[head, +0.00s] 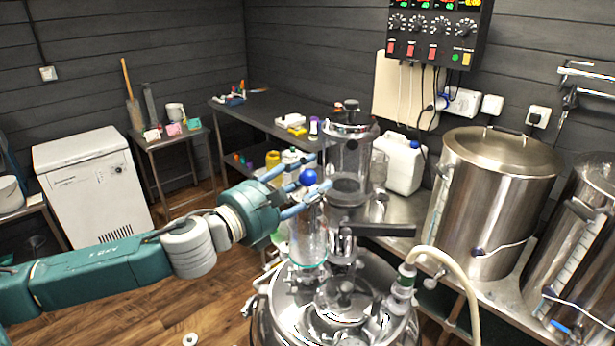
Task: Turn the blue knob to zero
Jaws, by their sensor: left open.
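A round blue knob (308,177) shows above a clear glass cylinder on the steel vessel in the middle of the head view. My left gripper (318,174) reaches in from the left with its fingers spread, one above and one below the knob in the picture. The knob lies between the fingers, with a visible gap to the upper one. I cannot tell whether the lower finger touches it. No scale or zero mark can be made out on the knob. My right gripper is not in view.
The steel vessel (340,300) carries pipes, a pale hose (455,268) and a second glass cylinder (349,160) close to my left gripper. Large steel pots (495,200) stand on the right counter. A control box (437,30) hangs above. Wooden floor (130,285) is open at left.

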